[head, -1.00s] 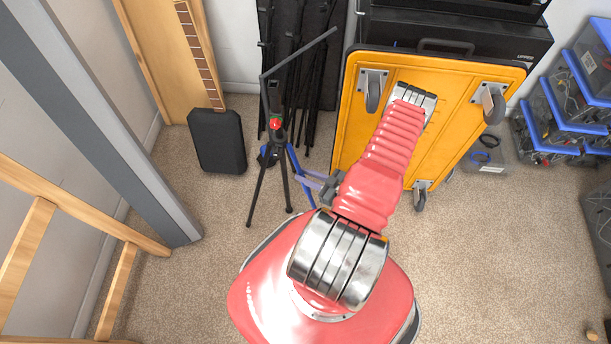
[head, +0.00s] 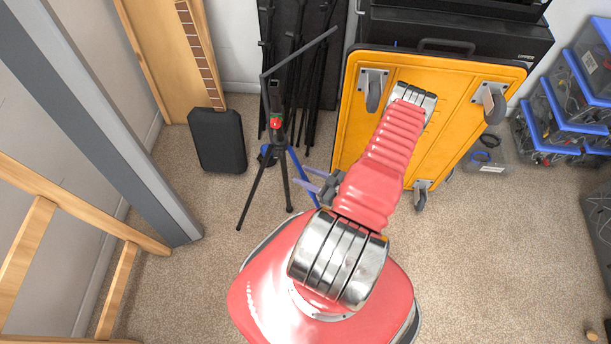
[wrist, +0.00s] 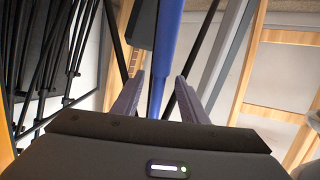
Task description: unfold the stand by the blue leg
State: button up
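The black stand (head: 274,100) with a red knob is upright on the carpet, its legs spread apart. Its blue leg (head: 297,163) slants down to the right toward the floor. The leg also shows upright in the middle of the wrist view (wrist: 168,45). My gripper (head: 309,180) is at the lower part of the blue leg. In the wrist view my gripper (wrist: 160,78) has its two fingers apart, one on each side of the blue leg, with gaps beside it. One black leg (head: 253,196) reaches out to the lower left.
A yellow wheeled board (head: 349,120) leans close behind my arm, right of the stand. Black stands (head: 298,35) lean at the back wall. A black case (head: 217,140) is to the left.

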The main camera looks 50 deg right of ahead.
jog(key=shift+s+d, duration=0.1)
jog(key=shift+s, duration=0.05)
jog(key=v, duration=1.3)
jog(key=shift+s, duration=0.25)
dwell(0.5)
